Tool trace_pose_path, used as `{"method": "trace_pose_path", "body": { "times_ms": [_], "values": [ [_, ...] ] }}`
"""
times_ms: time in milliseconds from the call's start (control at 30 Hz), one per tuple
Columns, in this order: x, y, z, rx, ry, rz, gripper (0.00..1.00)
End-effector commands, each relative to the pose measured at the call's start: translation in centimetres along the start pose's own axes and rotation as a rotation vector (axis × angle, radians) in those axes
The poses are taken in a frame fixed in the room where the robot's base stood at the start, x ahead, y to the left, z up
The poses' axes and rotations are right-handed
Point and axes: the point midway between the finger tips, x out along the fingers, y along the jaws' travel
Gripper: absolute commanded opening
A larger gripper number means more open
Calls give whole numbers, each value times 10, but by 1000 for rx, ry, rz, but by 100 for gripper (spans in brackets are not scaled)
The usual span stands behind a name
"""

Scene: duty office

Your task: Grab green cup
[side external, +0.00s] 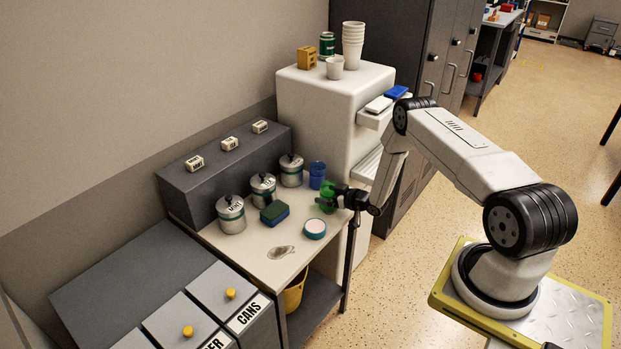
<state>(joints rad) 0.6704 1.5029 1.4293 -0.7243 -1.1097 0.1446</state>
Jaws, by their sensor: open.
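The green cup (327,192) stands near the right end of the pale counter (243,244). My gripper (335,200) is at the cup's right side, low and level with it. The jaws are open. One dark finger shows in front of the cup's lower part. I cannot tell whether the fingers touch the cup or how far they reach around it.
A blue cup (317,174) stands just behind the green cup. A teal round tin (314,229) and a green-blue sponge (274,213) are nearby. Several lidded canisters (231,214) line the back. A white dispenser (318,108) rises behind. The counter's front holds a dark stain (281,252).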

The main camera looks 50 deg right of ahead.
Motion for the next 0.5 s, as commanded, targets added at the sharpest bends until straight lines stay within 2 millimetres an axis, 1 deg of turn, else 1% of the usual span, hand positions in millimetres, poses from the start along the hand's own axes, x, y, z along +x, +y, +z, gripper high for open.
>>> {"method": "trace_pose_path", "body": {
  "times_ms": [300, 333, 367, 400, 467, 500],
  "values": [
    [0, 0, 0, 0, 0, 0, 100],
    [0, 0, 0, 0, 0, 0, 94],
    [0, 0, 0, 0, 0, 0, 84],
    [0, 0, 0, 0, 0, 0, 71],
    [0, 0, 0, 0, 0, 0, 52],
    [0, 0, 0, 0, 0, 0, 40]
  ]
}}
